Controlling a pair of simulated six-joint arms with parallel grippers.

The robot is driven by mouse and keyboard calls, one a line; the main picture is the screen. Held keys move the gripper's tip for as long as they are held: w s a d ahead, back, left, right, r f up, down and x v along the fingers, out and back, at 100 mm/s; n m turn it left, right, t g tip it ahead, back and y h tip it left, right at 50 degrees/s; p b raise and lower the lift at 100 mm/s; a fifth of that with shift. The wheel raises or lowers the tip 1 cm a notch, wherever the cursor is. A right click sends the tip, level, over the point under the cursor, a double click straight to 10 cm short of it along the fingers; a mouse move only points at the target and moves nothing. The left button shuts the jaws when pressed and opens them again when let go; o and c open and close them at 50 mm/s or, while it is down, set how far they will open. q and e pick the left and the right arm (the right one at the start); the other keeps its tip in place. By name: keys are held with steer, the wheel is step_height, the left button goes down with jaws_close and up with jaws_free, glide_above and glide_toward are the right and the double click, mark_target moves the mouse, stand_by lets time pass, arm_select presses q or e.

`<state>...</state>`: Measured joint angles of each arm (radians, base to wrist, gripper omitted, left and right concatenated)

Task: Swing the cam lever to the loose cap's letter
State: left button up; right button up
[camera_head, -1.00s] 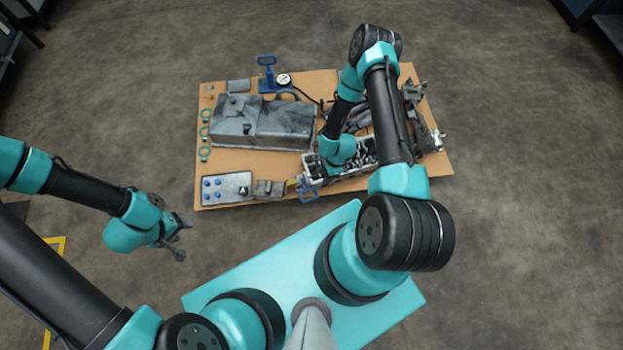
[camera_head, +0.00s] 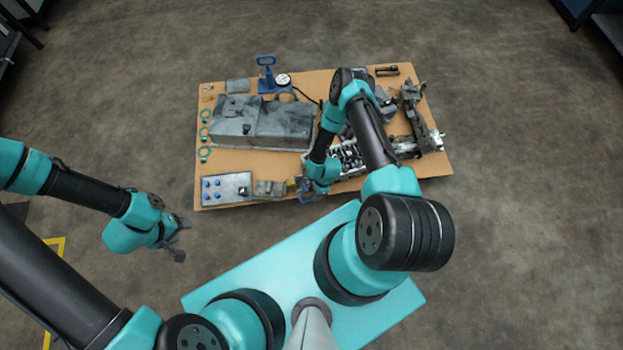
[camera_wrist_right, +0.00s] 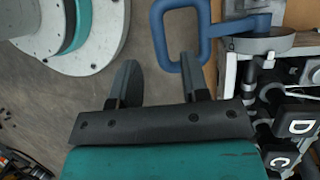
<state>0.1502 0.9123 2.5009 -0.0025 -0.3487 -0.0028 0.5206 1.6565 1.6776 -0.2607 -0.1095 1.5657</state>
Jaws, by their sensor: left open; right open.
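The cam lever (camera_wrist_right: 232,26) is blue with a rectangular loop handle and shows at the top of the right wrist view. Its handle points left from a round grey hub (camera_wrist_right: 262,42). In the head view a bit of blue shows beside my right gripper (camera_head: 304,188), at the board's front edge. In the right wrist view my right gripper (camera_wrist_right: 157,72) is open, and its right fingertip overlaps the loop's lower end; I cannot tell if they touch. Black caps lettered D (camera_wrist_right: 299,127) and C (camera_wrist_right: 282,161) sit below the hub. Which cap is loose cannot be told. My left gripper (camera_head: 182,238) is open, empty, off the board.
The tan board (camera_head: 172,0) is not reached by the left arm. A large grey casing (camera_head: 262,122), a tray with blue knobs (camera_head: 226,188), a blue pump with gauge (camera_head: 267,78) and a metal assembly (camera_head: 420,120) lie on it.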

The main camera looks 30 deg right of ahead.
steer(key=shift+x, duration=2.05)
jaws_close()
